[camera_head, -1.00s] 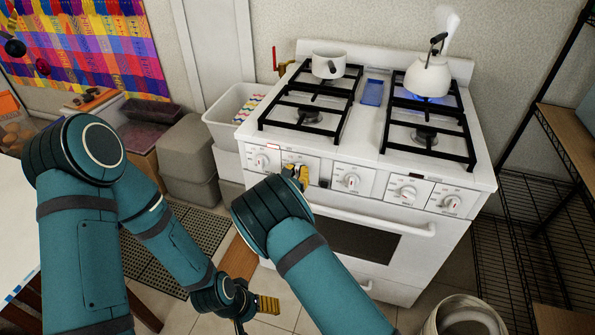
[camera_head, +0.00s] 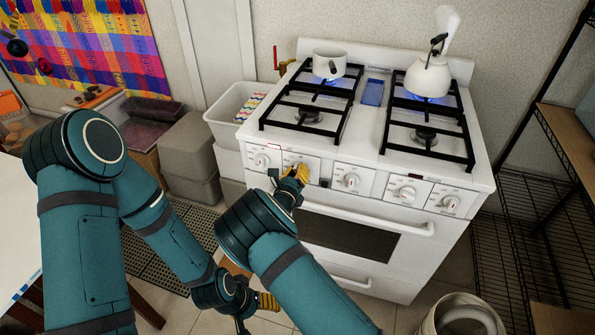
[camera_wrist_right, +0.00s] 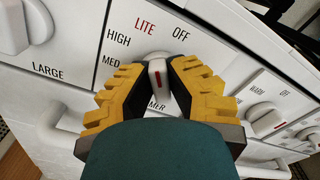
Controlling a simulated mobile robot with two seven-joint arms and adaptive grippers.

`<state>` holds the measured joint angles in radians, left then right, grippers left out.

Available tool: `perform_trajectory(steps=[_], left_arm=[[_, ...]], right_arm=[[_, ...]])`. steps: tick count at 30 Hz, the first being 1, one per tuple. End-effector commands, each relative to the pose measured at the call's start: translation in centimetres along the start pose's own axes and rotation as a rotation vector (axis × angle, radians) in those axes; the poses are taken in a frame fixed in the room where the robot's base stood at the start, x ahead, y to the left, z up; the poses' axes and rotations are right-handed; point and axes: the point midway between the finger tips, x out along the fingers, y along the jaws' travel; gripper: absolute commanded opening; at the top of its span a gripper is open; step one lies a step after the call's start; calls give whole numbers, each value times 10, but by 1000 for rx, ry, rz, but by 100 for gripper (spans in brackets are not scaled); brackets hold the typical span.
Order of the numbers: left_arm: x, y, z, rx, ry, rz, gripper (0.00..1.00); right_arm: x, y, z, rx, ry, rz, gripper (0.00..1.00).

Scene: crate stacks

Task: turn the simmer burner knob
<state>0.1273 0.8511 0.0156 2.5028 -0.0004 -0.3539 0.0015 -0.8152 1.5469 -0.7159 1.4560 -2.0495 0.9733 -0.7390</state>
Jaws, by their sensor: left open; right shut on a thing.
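The knob (camera_wrist_right: 157,74) is white with a red mark, on a dial plate lettered LITE, OFF, HIGH and MED, with "MER" partly covered at the bottom. My right gripper (camera_wrist_right: 155,85) is shut on it, yellow pads on both sides. In the head view the same gripper (camera_head: 297,174) covers most of that knob, second from the left on the front panel of the white stove (camera_head: 365,215). A blue flame shows under the white saucepan (camera_head: 329,64) on the back left burner. My left gripper (camera_head: 267,301) is open and empty, low in front of the stove.
More knobs, including one at the far left (camera_head: 262,161) and one in the middle (camera_head: 350,180), line the panel. The oven handle (camera_head: 385,224) juts out below. A kettle (camera_head: 428,76) stands on a lit back right burner.

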Motion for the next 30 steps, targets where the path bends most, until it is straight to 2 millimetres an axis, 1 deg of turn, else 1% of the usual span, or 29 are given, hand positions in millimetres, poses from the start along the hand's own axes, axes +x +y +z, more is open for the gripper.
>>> perform_trajectory(steps=[1,8,9,11,12,20,23,26,30], left_arm=[[0,0,0,0,0,0,76],[0,0,0,0,0,0,76],[0,0,0,0,0,0,76],[0,0,0,0,0,0,76],[0,0,0,0,0,0,76],[0,0,0,0,0,0,76],[0,0,0,0,1,0,76],[0,0,0,0,0,0,76],[0,0,0,0,0,0,76]], right_arm=[[4,-4,5,2,-10,-8,0],[4,-4,5,3,-11,-9,0],[4,-4,5,3,-11,-9,20],[4,-4,5,4,-11,-9,41],[4,-4,5,4,-11,-9,46],[1,-2,3,2,-6,-4,46],[-4,-1,3,1,-5,-3,46],[-16,-1,2,1,-4,-2,46],[-44,0,3,2,-5,-1,46]])
